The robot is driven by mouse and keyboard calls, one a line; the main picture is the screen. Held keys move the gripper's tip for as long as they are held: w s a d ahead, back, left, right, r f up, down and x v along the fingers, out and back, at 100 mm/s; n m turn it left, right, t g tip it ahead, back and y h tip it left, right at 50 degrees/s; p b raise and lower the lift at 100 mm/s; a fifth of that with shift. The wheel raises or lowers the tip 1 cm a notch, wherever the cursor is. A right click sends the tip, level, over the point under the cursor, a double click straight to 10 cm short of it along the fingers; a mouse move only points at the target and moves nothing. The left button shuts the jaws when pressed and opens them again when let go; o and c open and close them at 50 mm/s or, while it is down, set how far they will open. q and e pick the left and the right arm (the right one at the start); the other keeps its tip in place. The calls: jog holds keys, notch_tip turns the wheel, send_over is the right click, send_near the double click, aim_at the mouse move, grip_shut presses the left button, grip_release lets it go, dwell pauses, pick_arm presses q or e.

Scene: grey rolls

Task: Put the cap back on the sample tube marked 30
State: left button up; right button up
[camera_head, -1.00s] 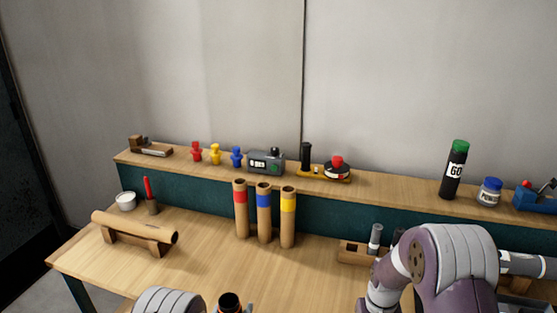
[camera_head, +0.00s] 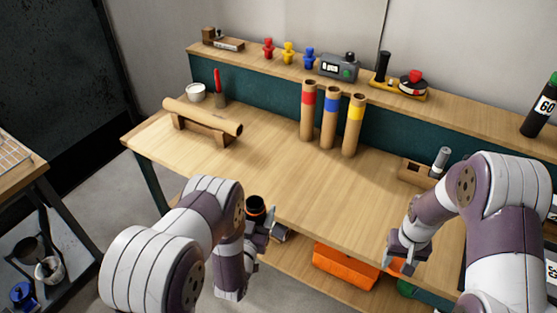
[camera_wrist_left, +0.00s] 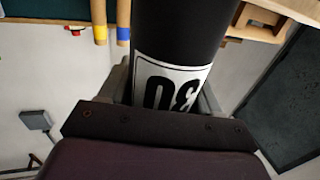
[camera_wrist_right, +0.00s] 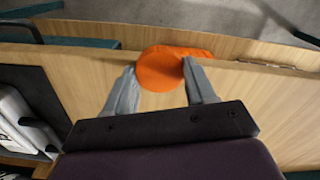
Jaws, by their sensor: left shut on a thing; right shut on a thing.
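The black sample tube (camera_wrist_left: 178,40) is in my left gripper (camera_wrist_left: 165,88), and its white label reads 30, upside down in the left wrist view. In the head view the tube's dark, uncapped top (camera_head: 256,205) with an orange band shows at the table's front edge, roughly upright. My left gripper (camera_head: 262,232) is shut around its body. My right gripper (camera_wrist_right: 160,85) is shut on a round orange cap (camera_wrist_right: 160,70) in the right wrist view. In the head view my right gripper (camera_head: 406,258) is at the table's front, right of the tube and apart from it; the cap is hard to make out there.
Three cardboard tubes with red (camera_head: 307,112), blue (camera_head: 330,118) and yellow (camera_head: 353,125) bands stand at the back. A wooden holder (camera_head: 415,172) with a grey cylinder (camera_head: 440,160) is at right. An orange object (camera_head: 345,265) lies below the tabletop. The middle is clear.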

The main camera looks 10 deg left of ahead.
pick_arm(q)
jog(key=s+d+f+m+g+h, duration=0.2)
jog(key=d+m+h, duration=0.2)
jog(key=d, duration=0.3)
jog(key=s+d+f+m+g+h, duration=0.2)
jog(key=s+d+m+h, duration=0.1)
jog(key=d+h, duration=0.4)
jog(key=shift+s+d+f+m, duration=0.2)
jog(key=shift+d+f+m, duration=0.05)
jog(key=shift+m, duration=0.15)
pick_arm(e)
jog(key=s+a+r+n, duration=0.1)
jog(key=a+r+n, duration=0.4)
jog(key=a, duration=0.7)
jog(key=s+a+r+n, duration=0.2)
jog(key=a+r+n, duration=0.3)
jog(key=a+r, duration=0.5)
jog(key=shift+a+r+n, duration=0.2)
jog(key=shift+a+n, duration=0.2)
jog(key=shift+a, duration=0.75)
jog(key=shift+f, duration=0.1)
jog(key=shift+f, duration=1.9)
